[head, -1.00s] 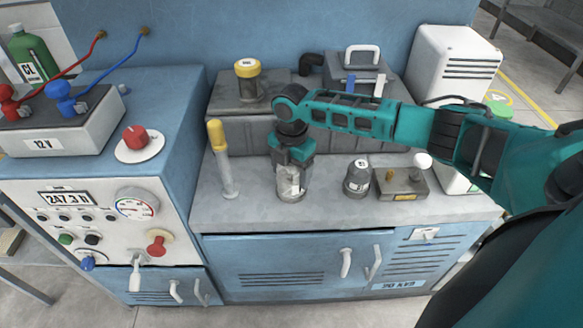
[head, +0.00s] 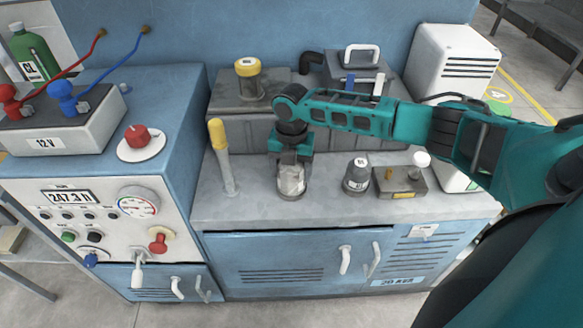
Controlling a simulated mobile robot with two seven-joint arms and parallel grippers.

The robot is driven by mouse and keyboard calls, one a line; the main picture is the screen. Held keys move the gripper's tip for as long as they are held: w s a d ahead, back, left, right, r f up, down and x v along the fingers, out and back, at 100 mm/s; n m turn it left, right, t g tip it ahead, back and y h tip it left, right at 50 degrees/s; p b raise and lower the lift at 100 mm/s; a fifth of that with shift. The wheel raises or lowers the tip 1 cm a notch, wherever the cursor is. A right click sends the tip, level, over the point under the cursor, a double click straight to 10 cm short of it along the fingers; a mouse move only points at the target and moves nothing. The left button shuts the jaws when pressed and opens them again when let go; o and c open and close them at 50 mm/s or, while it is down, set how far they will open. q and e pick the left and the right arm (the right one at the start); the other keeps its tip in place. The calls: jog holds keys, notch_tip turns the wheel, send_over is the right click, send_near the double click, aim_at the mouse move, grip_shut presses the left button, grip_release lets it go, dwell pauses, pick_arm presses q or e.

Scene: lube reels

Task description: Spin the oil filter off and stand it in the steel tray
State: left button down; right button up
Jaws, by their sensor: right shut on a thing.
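My right gripper (head: 291,176) points down over the middle of the grey bench top. It is shut on a pale, crumpled-looking thing (head: 291,181), whose lower end is at the bench top. The fingers partly cover it, and I cannot tell exactly what it is. A dark round canister (head: 356,178) with a light top, possibly the oil filter, stands upright to its right, apart from my gripper. I cannot clearly make out a steel tray. My left gripper is not in view.
A yellow-topped post (head: 221,160) stands close left of my gripper. A grey block (head: 402,184) with a brass knob and white ball sits right of the canister. Behind are a yellow-capped jar (head: 248,82) and a white-handled box (head: 358,68). The bench's front strip is clear.

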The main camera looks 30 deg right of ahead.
jog(key=n, duration=0.5)
jog(key=shift+s+f, duration=0.2)
jog(key=shift+f, duration=0.1)
jog(key=shift+n, duration=0.3)
jog(key=n, duration=0.4)
jog(key=shift+n, duration=0.4)
jog(key=o, duration=1.3)
jog(key=shift+w+r, duration=0.1)
jog(key=shift+w, duration=0.05)
